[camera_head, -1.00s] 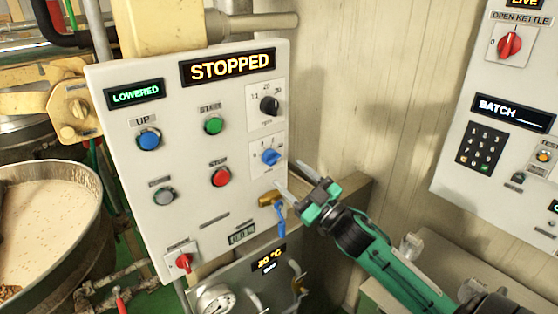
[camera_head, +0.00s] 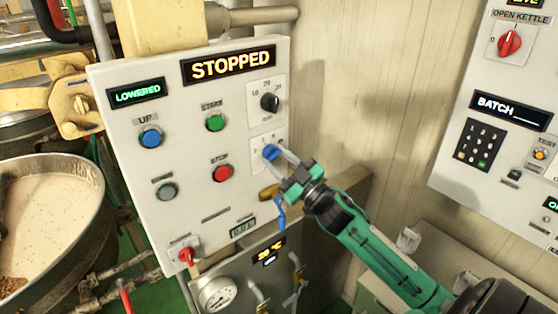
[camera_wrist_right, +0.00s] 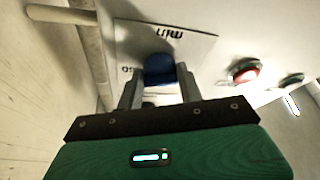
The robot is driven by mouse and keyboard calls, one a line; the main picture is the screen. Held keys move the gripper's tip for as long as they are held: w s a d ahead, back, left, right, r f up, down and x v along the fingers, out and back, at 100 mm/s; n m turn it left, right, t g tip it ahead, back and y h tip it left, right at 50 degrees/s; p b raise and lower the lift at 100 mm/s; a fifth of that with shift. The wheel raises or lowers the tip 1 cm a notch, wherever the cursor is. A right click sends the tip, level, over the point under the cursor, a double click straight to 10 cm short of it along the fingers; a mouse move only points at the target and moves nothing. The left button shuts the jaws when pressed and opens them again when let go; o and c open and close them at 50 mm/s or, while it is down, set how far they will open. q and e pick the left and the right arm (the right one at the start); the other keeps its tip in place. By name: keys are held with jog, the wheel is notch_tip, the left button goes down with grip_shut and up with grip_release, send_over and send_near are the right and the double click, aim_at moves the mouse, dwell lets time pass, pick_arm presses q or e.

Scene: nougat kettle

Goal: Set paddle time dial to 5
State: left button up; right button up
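The paddle time dial is a blue knob (camera_head: 271,152) on a white scale plate, low on the right side of the control panel (camera_head: 190,200). My right gripper (camera_head: 277,161) is at this knob, with a finger on either side. In the right wrist view the blue knob (camera_wrist_right: 160,68) sits between the fingertips of the right gripper (camera_wrist_right: 160,84). The gaps beside it look very small, and I cannot tell whether the fingers press on it. Its pointer and most of its scale are hidden. My left gripper is not in view.
A black dial (camera_head: 270,102) is just above. The red stop button (camera_head: 222,173) and green start button (camera_head: 215,123) are to the left. A brass padlock-like piece (camera_head: 268,192) with a blue tag hangs below. A second panel (camera_head: 500,180) stands at right.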

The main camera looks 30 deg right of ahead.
jog(key=shift+c, duration=0.6)
jog(key=shift+n, duration=0.5)
jog(key=n+g+y+p, duration=0.1)
jog(key=n, duration=0.1)
jog(key=n+y, duration=0.1)
jog(key=n, duration=0.1)
jog(key=shift+d+r+n+g+p, duration=0.2)
jog(key=shift+n+g+p, duration=0.15)
jog(key=shift+n+g, duration=0.05)
jog(key=shift+d+r+n+g+y+p, duration=0.1)
jog(key=shift+n+g+y+p, duration=0.3)
jog(key=shift+n, duration=0.9)
jog(key=shift+n+g+y+p, duration=0.1)
jog(key=shift+n+g+p, duration=0.45)
jog(key=shift+n, duration=0.75)
jog(key=o, duration=1)
